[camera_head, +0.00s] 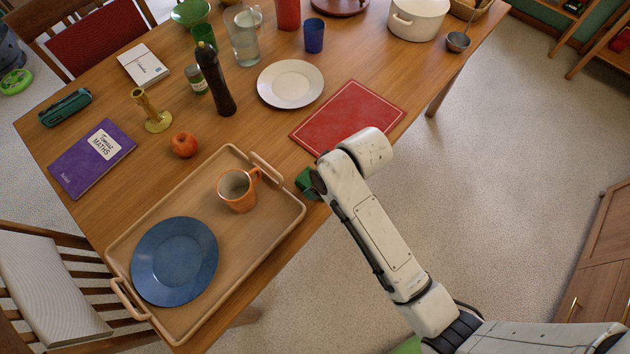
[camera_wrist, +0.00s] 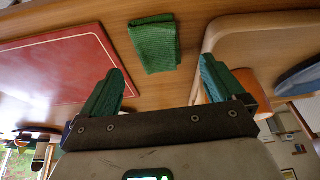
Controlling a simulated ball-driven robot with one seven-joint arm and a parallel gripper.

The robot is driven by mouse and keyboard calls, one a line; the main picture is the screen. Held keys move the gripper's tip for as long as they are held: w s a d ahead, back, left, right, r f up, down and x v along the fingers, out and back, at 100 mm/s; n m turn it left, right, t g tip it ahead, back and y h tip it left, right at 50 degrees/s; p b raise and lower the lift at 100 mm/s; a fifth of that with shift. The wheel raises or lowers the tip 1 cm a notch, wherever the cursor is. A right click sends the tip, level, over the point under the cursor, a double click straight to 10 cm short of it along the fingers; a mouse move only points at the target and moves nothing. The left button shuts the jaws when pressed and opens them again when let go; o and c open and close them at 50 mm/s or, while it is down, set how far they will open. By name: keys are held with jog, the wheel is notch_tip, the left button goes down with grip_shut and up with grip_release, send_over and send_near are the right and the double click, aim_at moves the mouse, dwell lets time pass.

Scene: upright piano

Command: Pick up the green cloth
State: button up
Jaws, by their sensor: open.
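The green cloth (camera_wrist: 155,45) is a small folded, ribbed piece lying on the wooden table, in the wrist view at the top middle. It lies between the red placemat and the wooden tray. My gripper (camera_wrist: 162,74) is open and empty, its two green fingers wide apart. The cloth shows beyond the fingertips, roughly between them, and apart from them. In the head view my arm reaches to the table's edge, and its wrist hides most of this spot. A green patch shows there beside the wrist; I cannot tell whether it is cloth or finger.
The wooden tray (camera_head: 118,244) holds a blue plate (camera_head: 175,262) and an orange mug (camera_head: 238,190). The red placemat (camera_head: 345,115) lies on the other side of the cloth.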

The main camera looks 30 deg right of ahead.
jog(key=shift+x, duration=2.55)
jog(key=shift+s+d, duration=0.15)
jog(key=shift+d, duration=0.05)
jog(key=shift+c, duration=0.4)
jog(key=c, duration=1)
jog(key=shift+c, duration=0.2)
